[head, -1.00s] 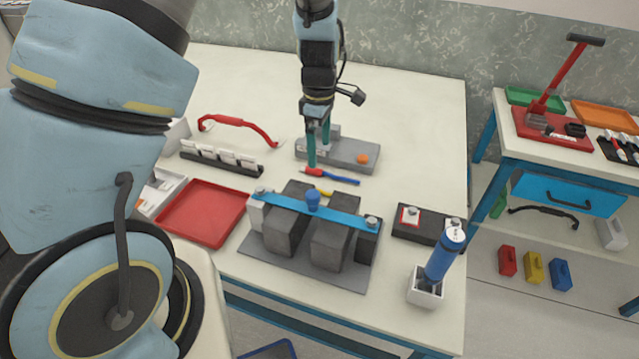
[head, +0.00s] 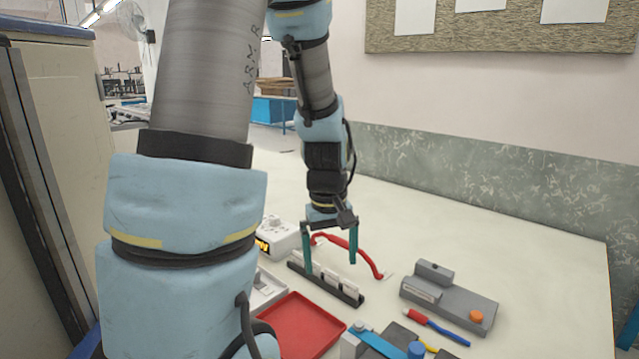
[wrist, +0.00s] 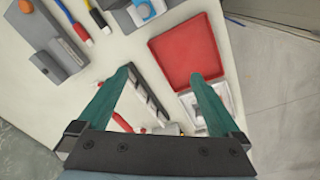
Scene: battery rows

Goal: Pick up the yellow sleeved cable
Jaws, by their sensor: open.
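The yellow sleeved cable shows in the wrist view as a short yellow length (wrist: 97,19) with a dark end, at the top left beside a red-and-blue cable (wrist: 80,31). In the head view only a small yellow part (head: 430,348) shows at the bottom edge, in front of the red-and-blue cable (head: 437,327); the rest is cut off or hidden. My gripper (head: 330,260) is open and empty, pointing down over the black rack and red handle, well to the left of and behind the cable. Its two green fingers (wrist: 162,78) are spread wide in the wrist view.
The black rack with white pieces (head: 325,284) and the red handle (head: 372,262) lie below my gripper. A red tray (head: 300,325) is in front. A grey block with an orange button (head: 448,297) stands right. The table behind and right of it is clear.

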